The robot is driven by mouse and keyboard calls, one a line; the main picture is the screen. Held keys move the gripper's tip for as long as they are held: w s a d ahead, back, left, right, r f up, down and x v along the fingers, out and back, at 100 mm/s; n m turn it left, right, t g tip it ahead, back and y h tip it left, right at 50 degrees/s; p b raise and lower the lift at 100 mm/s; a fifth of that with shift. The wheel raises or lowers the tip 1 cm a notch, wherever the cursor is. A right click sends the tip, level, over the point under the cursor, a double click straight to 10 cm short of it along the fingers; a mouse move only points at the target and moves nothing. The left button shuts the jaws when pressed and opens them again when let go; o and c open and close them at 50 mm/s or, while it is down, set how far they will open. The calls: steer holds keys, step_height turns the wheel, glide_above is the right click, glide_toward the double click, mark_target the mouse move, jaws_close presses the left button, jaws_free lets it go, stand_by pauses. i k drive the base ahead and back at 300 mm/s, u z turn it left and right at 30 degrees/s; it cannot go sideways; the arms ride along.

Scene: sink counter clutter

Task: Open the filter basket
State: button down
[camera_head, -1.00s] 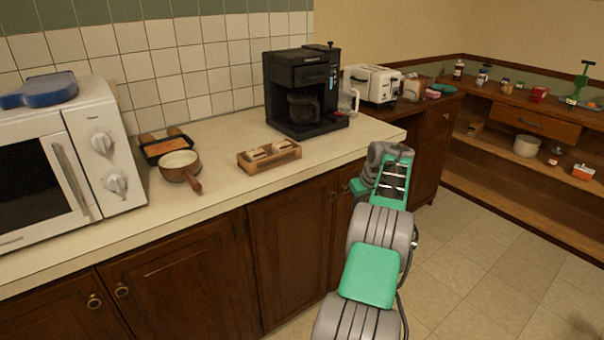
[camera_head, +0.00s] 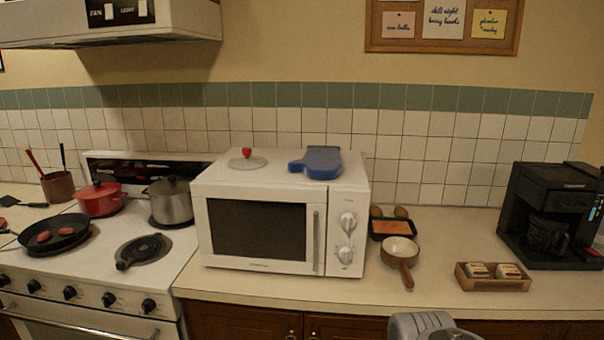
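The black coffee maker (camera_head: 553,215) stands on the counter at the right edge of the head view, with its right side cut off. A dark carafe (camera_head: 546,234) sits in its lower opening. The filter basket is not clearly distinguishable in the dark upper body, and I cannot tell whether it is open. Only a grey part of my arm shows at the bottom, below the counter's front edge. My gripper is out of view.
A wooden box with packets (camera_head: 494,284) sits left of the coffee maker. A small brown pan (camera_head: 400,255), a dark tray (camera_head: 391,230) and a white microwave (camera_head: 276,222) stand farther left. The stove (camera_head: 85,281) holds several pots and pans. The counter's front strip is clear.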

mark_target(560, 201)
steer(key=z, duration=1.4)
steer(key=i, duration=1.25)
steer(key=u, duration=2.05)
